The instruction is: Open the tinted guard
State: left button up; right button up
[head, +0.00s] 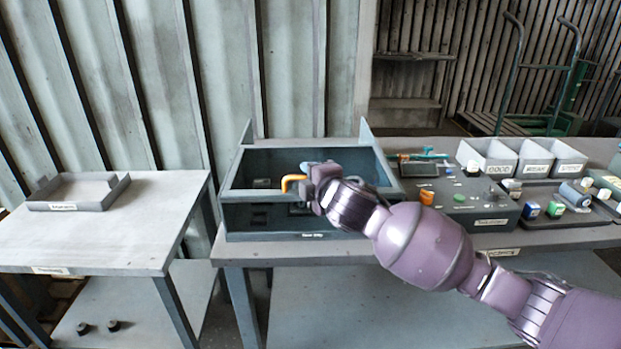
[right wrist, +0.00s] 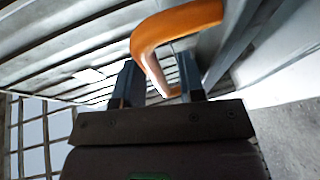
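A dark grey blower housing (head: 236,222) stands on the workbench, with a dark see-through area in its upper part that I take for the tinted guard (head: 262,168). Its angle is hard to tell. An orange handle (head: 289,181) sticks up near the front of the housing, and it shows large in the right wrist view (right wrist: 148,45). My right gripper (head: 312,184) is at the handle, hiding part of it and of the housing. In the right wrist view, its two fingers (right wrist: 160,85) stand apart with part of the handle between them; firm contact is not visible. My left gripper is out of view.
A corrugated wall stands behind.

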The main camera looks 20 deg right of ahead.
grip_shut()
dwell(0.3)
